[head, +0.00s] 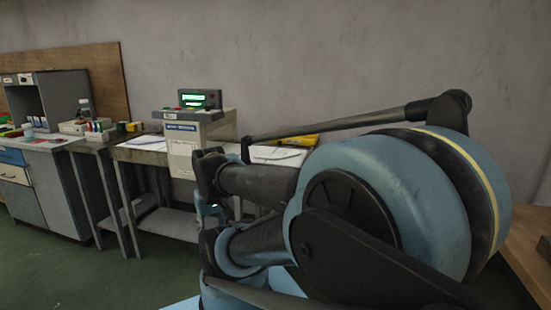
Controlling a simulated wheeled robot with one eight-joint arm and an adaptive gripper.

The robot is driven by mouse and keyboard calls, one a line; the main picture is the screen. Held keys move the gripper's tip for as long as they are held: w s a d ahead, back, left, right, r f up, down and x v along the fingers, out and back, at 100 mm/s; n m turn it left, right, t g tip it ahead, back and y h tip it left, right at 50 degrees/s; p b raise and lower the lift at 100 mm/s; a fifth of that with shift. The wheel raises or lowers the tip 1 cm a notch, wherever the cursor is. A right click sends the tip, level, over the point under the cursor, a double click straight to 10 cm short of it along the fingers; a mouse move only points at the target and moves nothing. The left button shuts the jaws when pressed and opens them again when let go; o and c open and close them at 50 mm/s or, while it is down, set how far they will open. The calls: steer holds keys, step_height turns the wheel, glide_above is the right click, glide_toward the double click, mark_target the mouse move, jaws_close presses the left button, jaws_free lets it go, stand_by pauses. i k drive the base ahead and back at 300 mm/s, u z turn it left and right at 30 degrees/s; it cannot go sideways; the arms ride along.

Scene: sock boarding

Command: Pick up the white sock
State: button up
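No white sock can be made out for sure in the head view. A flat white item (276,154) lies on the table right of the boxy machine, partly behind my arm; I cannot tell whether it is cloth or paper. Another pale flat item (146,140) lies on the table left of the machine, also unclear. My arm's blue and dark links fill the right foreground and cover part of the table. My gripper's fingers cannot be made out.
A boxy machine (185,150) with a green-lit screen (193,98) stands on the metal table (140,156). Left are a grey cabinet (62,98) and a drawer unit (50,195). A wooden surface (528,245) is at the right edge. Green floor (90,280) is open at lower left.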

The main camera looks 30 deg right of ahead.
mark_target(287, 154)
steer(key=z, duration=0.2)
steer(key=k, duration=0.55)
steer(key=z, duration=0.6)
steer(key=k, duration=0.8)
steer(key=u, duration=0.05)
steer(key=i, duration=1.8)
steer(key=z, duration=0.7)
